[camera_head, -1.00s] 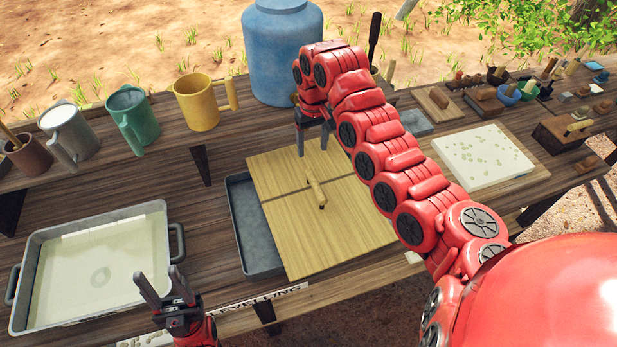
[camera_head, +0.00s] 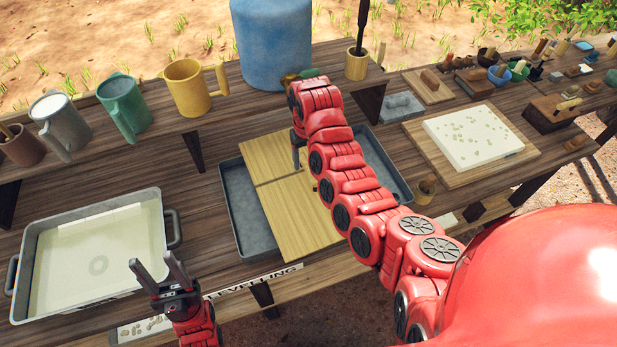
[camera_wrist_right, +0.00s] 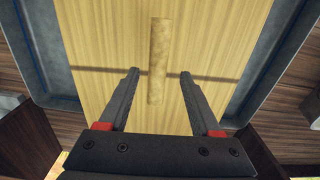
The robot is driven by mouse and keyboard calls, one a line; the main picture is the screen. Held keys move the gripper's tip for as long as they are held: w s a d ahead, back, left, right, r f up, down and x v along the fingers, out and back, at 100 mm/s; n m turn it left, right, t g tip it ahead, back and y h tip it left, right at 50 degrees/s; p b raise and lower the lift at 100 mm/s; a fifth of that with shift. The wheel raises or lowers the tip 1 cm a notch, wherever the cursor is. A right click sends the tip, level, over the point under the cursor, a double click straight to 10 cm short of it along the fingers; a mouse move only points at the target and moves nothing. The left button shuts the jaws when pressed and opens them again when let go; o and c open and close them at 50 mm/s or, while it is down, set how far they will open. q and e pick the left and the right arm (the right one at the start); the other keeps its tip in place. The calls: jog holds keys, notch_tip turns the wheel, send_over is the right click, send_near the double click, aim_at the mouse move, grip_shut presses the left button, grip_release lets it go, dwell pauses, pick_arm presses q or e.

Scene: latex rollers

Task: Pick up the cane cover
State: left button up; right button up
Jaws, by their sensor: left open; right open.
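The cane cover (camera_head: 290,218) is a pale yellow board with a dark line across it. It lies over a grey tray (camera_head: 248,215) on the table. Its stick-like handle (camera_wrist_right: 158,45) shows in the right wrist view. My right gripper (camera_wrist_right: 160,74) is open, with one finger on each side of the handle and gaps between. In the head view my right arm hides the handle and most of this gripper; one finger (camera_head: 296,158) shows over the cover. My left gripper (camera_head: 151,258) is open and empty at the table's front, left of the cover.
A grey tray of pale liquid (camera_head: 160,225) stands at the left. Mugs, including a yellow one (camera_head: 190,92), and a blue barrel (camera_head: 270,45) line the back shelf. A white slab (camera_head: 475,138) and small tools are at the right.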

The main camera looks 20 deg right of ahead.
aim_at(308, 166)
notch_tip(308, 166, down, 3)
jog(key=shift+s+d+r+p, duration=0.1)
jog(key=shift+s+d+p, duration=0.05)
jog(key=shift+p, duration=1.05)
jog(key=shift+f, duration=1.05)
grip_shut()
